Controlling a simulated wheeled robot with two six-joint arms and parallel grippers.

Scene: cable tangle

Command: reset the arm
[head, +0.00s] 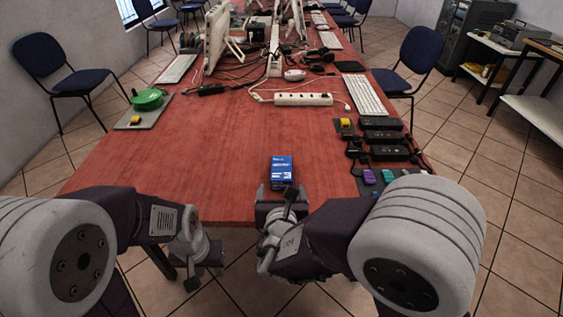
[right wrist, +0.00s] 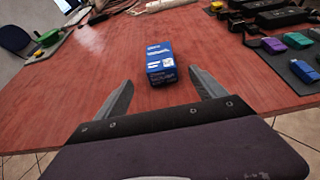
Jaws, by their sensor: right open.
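My right gripper (head: 280,200) is at the front edge of the red table, just in front of a small blue box (head: 281,169). In the right wrist view its two fingers (right wrist: 160,96) are spread apart, with nothing between them. The blue box (right wrist: 160,62) lies on the table just beyond the fingertips. My left gripper (head: 203,268) hangs low in front of the table edge at the left, apart from everything. Its fingers are small and partly hidden, so I cannot tell its opening.
The red table (head: 200,150) is clear around the box. A white power strip (head: 303,99), a keyboard (head: 364,95) and tangled cables lie farther back. Black adapters (head: 384,137) and coloured pieces sit along the right edge. A green round item (head: 147,99) is on a grey mat at left.

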